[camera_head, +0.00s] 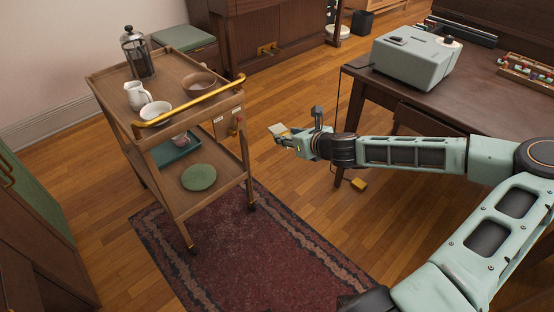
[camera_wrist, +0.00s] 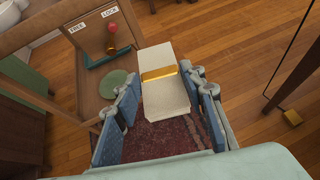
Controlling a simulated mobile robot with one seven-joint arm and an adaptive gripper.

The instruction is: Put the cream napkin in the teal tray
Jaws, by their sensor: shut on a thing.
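The cream napkin (camera_wrist: 162,98), folded and with a gold band around it, is between the fingers of my gripper (camera_wrist: 166,90) in the wrist view. In the head view, my gripper (camera_head: 287,137) is shut on the napkin (camera_head: 278,130), in the air to the right of the wooden cart. The teal tray (camera_head: 165,157) lies on the cart's lower shelf, under the top shelf, with a small pale cup at its edge or in it. Only a strip of the tray (camera_wrist: 98,62) shows in the wrist view.
A green plate (camera_head: 198,177) lies on the lower shelf in front of the tray. The cart's top holds a brown bowl (camera_head: 199,84), a white bowl, a pitcher and a French press. A side panel marked FREE and LOCK hangs nearby. A dark table (camera_head: 449,103) stands right.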

